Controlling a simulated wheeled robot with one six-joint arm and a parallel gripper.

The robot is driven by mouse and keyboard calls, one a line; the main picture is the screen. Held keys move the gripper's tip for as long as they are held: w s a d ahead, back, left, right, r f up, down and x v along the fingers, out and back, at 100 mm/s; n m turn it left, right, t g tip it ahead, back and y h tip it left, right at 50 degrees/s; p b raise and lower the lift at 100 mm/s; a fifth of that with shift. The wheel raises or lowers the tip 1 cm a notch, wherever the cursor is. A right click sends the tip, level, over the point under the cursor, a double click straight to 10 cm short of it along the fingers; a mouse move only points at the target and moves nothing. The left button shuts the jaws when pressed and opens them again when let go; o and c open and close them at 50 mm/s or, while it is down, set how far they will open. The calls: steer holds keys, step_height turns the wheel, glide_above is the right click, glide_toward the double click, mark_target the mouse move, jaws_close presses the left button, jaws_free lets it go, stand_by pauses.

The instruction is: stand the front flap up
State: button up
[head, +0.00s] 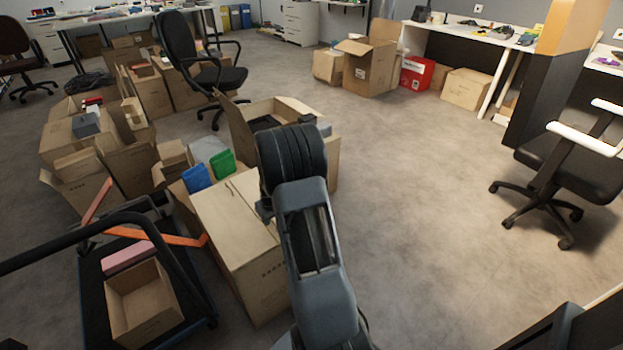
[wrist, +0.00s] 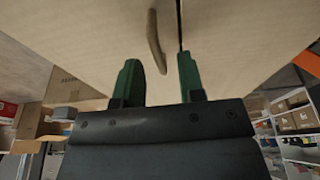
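A brown carton (head: 262,280) stands just left of my arm in the head view. Its top panel (head: 220,220) looks flat, with a small dark slot near its far end. In the wrist view, pale cardboard panels (wrist: 80,35) fill the upper part, with a narrow dark seam between them and a curved brown slot (wrist: 155,42). My gripper (wrist: 158,68) has two green fingers apart, with nothing seen between them. The fingertips are close to the cardboard by the seam; I cannot tell whether they touch. My arm hides the gripper in the head view. I cannot tell which panel is the front flap.
An open carton (head: 322,142) stands behind my arm. Several cartons crowd the left, and a cart (head: 205,300) holds a small open box (head: 143,306). The floor to the right is clear up to an office chair (head: 560,180).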

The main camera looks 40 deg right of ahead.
steer(key=shift+f+b, duration=0.6)
steer(key=shift+f, duration=0.35)
steer(key=shift+c, duration=0.4)
steer(key=shift+r, duration=0.1)
steer(key=c, duration=0.6)
